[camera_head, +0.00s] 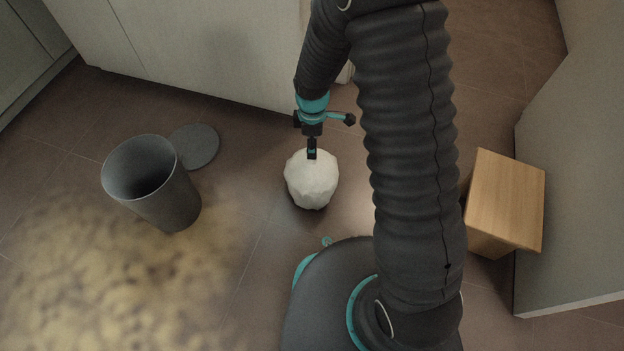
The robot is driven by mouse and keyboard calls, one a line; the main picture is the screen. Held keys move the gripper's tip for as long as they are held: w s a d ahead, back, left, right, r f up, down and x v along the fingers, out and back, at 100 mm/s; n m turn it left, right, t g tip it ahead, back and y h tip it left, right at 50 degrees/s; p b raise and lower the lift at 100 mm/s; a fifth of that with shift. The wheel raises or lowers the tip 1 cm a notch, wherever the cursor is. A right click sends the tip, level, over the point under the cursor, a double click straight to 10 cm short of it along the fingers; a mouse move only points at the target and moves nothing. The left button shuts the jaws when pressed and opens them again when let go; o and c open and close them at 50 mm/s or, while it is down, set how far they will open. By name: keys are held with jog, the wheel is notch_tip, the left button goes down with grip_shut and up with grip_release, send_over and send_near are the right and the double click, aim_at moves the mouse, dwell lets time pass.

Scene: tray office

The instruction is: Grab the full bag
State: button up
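A full white bag (312,182) with a lumpy, rounded shape stands on the brown tiled floor near the middle of the head view. My gripper (312,156) points down at the top of the bag, and its dark tip overlaps the bag's upper edge. I cannot tell whether the fingers touch the bag or close on it, as they are small and seen from behind. My arm comes down from the upper right.
A grey bin (176,205), open and empty-looking, stands to the left, with a round grey lid (196,146) on the floor behind it. A wooden box (508,197) stands at the right by a wall. A pale cabinet (190,45) is behind. A blurry yellowish patch covers the lower left.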

aim_at(312, 174)
jog(key=shift+s+f+b, duration=0.2)
jog(key=shift+f+b, duration=0.4)
jog(key=shift+f, duration=2.9)
jog(key=shift+r, duration=0.1)
grip_shut()
